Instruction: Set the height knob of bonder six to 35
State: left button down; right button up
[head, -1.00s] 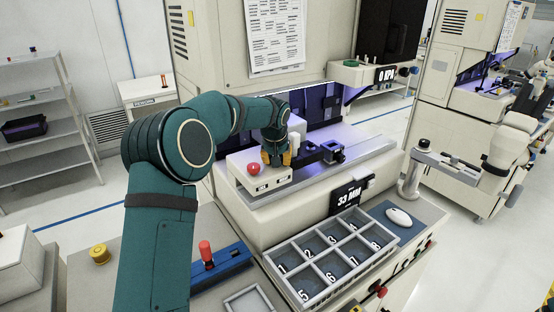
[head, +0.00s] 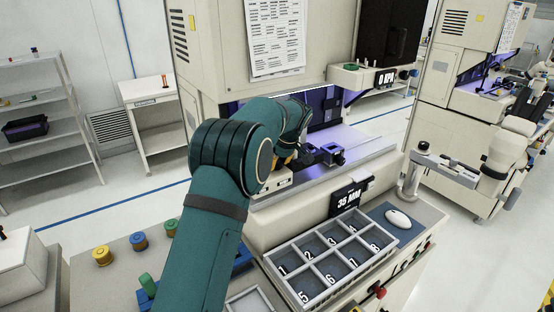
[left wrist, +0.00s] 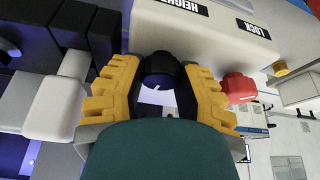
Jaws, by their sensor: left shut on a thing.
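The black height knob (left wrist: 160,70) is between the yellow fingers of my left gripper (left wrist: 160,95) in the left wrist view. The fingers are shut on its sides. A HEIGHT label (left wrist: 182,6) is on the pale housing near it. In the head view my left gripper (head: 280,161) is at the bonder's pale control box (head: 272,186), mostly hidden by my own arm, which also hides the knob. The bonder's black display (head: 346,198) reads 35 MM. My right gripper is not in view.
A red knob (left wrist: 238,87) stands close beside the right finger, near a LOCK label (left wrist: 253,29). A numbered compartment tray (head: 331,255) and a white mouse (head: 399,217) are in front of the bonder. Another display (head: 395,77) reads 0 KPA.

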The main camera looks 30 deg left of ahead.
pick_arm(q)
jog(key=shift+f+n, duration=0.1)
jog(key=shift+n, duration=0.5)
jog(key=shift+s+g+p, duration=0.1)
jog(key=shift+g+p, duration=0.2)
jog(key=c, duration=0.6)
grip_release()
jog(key=v, duration=1.2)
